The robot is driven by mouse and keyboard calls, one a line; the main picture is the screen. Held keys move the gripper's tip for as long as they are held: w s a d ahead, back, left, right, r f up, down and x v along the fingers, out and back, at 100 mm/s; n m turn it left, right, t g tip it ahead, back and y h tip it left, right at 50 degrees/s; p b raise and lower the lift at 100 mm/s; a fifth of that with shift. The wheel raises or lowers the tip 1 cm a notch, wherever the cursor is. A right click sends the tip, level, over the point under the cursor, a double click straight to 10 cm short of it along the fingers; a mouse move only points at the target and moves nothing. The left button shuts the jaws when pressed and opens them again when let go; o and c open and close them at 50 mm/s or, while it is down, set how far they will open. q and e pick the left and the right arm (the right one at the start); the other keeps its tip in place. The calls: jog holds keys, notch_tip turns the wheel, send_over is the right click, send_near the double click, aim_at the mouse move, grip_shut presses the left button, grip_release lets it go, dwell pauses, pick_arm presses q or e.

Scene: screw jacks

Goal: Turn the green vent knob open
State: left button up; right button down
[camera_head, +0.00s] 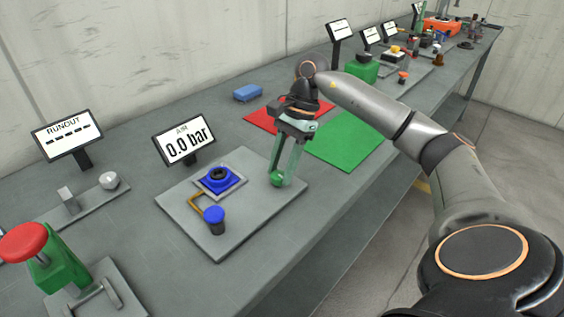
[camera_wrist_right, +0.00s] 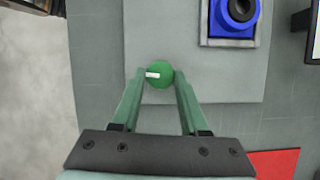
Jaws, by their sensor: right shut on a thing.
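The green vent knob (camera_head: 277,179) stands on the right part of a grey plate, in front of the AIR display (camera_head: 185,143), which reads 0.0 bar. My right gripper (camera_head: 283,180) reaches down to the knob from above and its fingers are shut on it. In the right wrist view the round knob (camera_wrist_right: 159,75) sits between the two fingertips of my right gripper (camera_wrist_right: 158,76). A white mark on the knob points left in that view. My left gripper is not in view.
The grey plate (camera_head: 243,216) also carries a blue square fitting (camera_head: 219,180) and a blue knob (camera_head: 214,219). Red (camera_head: 262,119) and green (camera_head: 345,141) mats lie beyond it. A RUNOUT display (camera_head: 68,138) and a red-topped green device (camera_head: 40,255) stand at left.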

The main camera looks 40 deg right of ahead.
jog(key=shift+r+n, duration=0.1)
jog(key=shift+n, duration=0.4)
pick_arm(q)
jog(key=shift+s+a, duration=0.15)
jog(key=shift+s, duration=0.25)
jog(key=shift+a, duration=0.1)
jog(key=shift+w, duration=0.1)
pick_arm(e)
jog(key=shift+c, duration=2.1)
grip_release()
